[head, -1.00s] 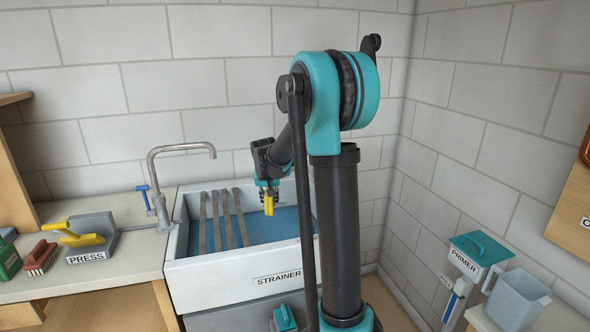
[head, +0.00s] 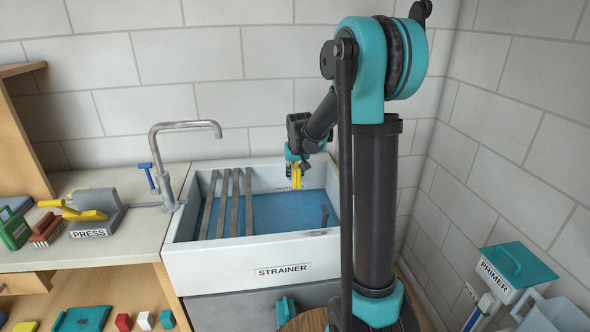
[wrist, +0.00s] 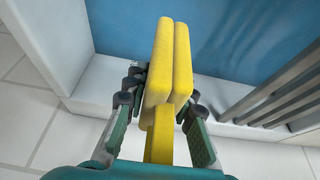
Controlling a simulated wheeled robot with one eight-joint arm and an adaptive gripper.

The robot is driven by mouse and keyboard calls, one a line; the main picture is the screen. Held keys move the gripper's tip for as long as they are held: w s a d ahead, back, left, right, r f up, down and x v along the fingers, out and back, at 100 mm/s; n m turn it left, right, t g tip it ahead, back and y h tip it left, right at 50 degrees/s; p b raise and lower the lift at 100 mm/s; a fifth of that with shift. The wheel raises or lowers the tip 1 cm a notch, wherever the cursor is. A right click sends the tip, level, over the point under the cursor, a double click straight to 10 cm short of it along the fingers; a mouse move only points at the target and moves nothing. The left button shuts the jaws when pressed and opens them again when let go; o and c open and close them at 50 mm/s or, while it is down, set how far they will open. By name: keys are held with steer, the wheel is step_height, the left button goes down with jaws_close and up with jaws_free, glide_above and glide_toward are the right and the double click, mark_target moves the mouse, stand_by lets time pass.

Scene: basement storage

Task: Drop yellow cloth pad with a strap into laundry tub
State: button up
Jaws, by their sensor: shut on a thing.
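The yellow cloth pad (wrist: 166,65) is in my gripper, seen close in the wrist view with a finger on each side of it. In the head view the pad (head: 297,176) is a small yellow shape hanging below my gripper (head: 296,160). My gripper (wrist: 165,115) is shut on the pad. The laundry tub (head: 260,243) is a white sink with a blue inside and a label reading STRAINER on its front. The pad is over the tub's open right part, near the back.
Several grey slats (head: 228,203) cross the left part of the tub. A tap (head: 178,126) stands at its left. A grey press (head: 97,205) with a yellow handle and brushes (head: 46,229) are on the counter. A PRIMER box (head: 507,268) is at the right.

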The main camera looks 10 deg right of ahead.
mark_target(297, 169)
steer(key=shift+f, duration=0.1)
steer(key=o, duration=1.1)
steer(key=shift+s, duration=0.1)
steer(key=v, duration=1.2)
